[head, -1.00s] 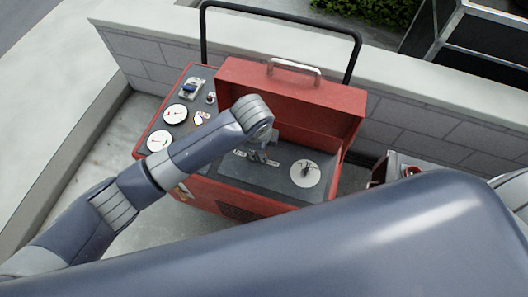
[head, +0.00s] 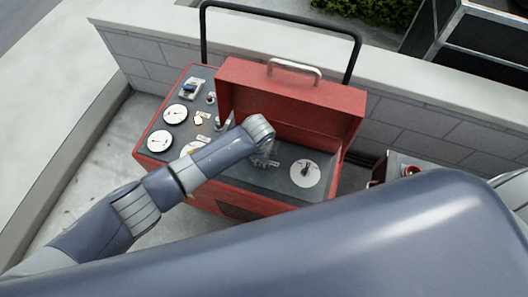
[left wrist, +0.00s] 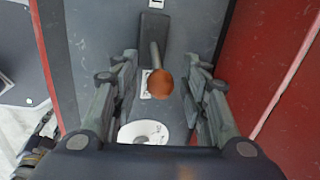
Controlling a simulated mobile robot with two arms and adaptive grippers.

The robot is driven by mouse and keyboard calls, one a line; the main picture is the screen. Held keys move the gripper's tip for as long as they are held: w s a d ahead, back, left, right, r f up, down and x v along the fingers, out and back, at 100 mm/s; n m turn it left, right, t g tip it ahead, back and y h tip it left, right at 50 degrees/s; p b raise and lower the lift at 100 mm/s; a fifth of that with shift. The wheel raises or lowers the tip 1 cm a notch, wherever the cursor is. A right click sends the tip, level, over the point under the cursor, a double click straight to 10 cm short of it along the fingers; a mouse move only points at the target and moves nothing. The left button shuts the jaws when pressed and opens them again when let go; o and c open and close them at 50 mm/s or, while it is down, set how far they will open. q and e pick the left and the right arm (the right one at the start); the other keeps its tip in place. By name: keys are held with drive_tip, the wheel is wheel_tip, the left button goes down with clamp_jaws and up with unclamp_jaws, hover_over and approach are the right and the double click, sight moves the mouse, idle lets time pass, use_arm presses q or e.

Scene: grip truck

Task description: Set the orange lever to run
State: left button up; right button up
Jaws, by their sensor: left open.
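The orange lever (left wrist: 158,83) has a ball knob on a grey stem that rises from a dark slotted plate; it shows in the left wrist view. My left gripper (left wrist: 160,66) is open, with one finger on each side of the lever and visible gaps to the knob. In the head view my left gripper (head: 265,153) is low over the panel inside the red machine (head: 243,201), below its raised lid. There the wrist hides the lever. Small labels by the slot are too small to read. My right gripper is out of view.
The raised red lid (head: 290,103) stands behind the gripper. A round white dial plate (head: 305,173) lies to its right. Gauges (head: 160,141) and switches fill the left panel. A black handle frame (head: 203,35) and a block wall (head: 430,125) are behind.

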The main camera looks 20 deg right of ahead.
use_arm(q)
clamp_jaws()
idle(0.3)
drive_tip(key=shift+w+a+r+g+h, duration=0.15)
drive_tip(key=shift+w+a+g+h, duration=0.25)
drive_tip(key=shift+h, duration=0.4)
drive_tip(key=shift+w+a+n+g+h+b, duration=0.1)
drive_tip(key=shift+a+n+g+h+b, duration=0.2)
drive_tip(key=shift+g+h+b, duration=0.35)
drive_tip(key=h+b, duration=0.1)
drive_tip(key=b, duration=0.1)
drive_tip(key=a+g+h+b, duration=0.1)
drive_tip(key=b, duration=0.1)
drive_tip(key=shift+w, duration=0.35)
drive_tip(key=shift+w+a+r+g+h+b, duration=0.1)
drive_tip(key=shift+a+r+g+h+b, duration=0.15)
drive_tip(key=shift+h+b, duration=0.5)
